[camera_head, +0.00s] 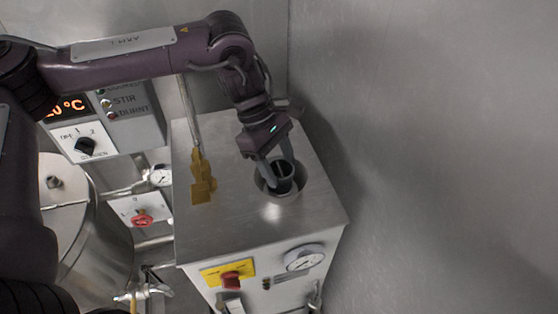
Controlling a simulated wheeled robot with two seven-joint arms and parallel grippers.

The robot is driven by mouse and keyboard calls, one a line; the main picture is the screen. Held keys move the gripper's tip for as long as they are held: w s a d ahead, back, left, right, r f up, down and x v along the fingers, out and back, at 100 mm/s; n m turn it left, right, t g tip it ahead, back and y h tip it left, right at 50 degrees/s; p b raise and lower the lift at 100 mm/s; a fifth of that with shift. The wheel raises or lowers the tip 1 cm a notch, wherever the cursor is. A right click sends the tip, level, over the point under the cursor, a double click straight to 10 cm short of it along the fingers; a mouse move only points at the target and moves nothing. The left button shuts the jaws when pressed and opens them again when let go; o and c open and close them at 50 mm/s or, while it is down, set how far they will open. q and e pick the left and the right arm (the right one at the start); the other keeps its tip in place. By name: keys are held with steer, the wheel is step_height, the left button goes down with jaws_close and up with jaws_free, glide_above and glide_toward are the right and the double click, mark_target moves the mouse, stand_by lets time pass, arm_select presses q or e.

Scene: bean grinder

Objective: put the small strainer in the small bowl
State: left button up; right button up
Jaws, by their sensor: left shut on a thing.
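My left gripper (277,164) reaches down over the steel cabinet top and is shut on the small strainer (284,170), a small dark cup-like piece. The small bowl (289,198) is a round shiny steel recess in the cabinet top. The strainer sits within the bowl's outline, between the fingers. Whether it touches the bowl's bottom I cannot tell, as the fingers and the strainer hide part of the inside. My right gripper is not in view.
A control box (127,112) and a steel vessel (85,240) are at left. A bare wall closes the right.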

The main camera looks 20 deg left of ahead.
arm_select(q)
steer(key=o, duration=0.8)
steer(key=shift+f, duration=0.1)
steer(key=o, duration=0.5)
steer(key=shift+c, duration=0.2)
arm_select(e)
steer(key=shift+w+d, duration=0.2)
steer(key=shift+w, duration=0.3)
arm_select(q)
steer(key=shift+r, duration=0.25)
steer(key=b+v, duration=0.2)
steer(key=v, duration=0.3)
steer(key=shift+w+a+r+b, duration=0.1)
steer(key=shift+a+r+b, duration=0.1)
steer(key=shift+r+b, duration=0.15)
steer(key=p+v, duration=0.1)
steer(key=v, duration=0.5)
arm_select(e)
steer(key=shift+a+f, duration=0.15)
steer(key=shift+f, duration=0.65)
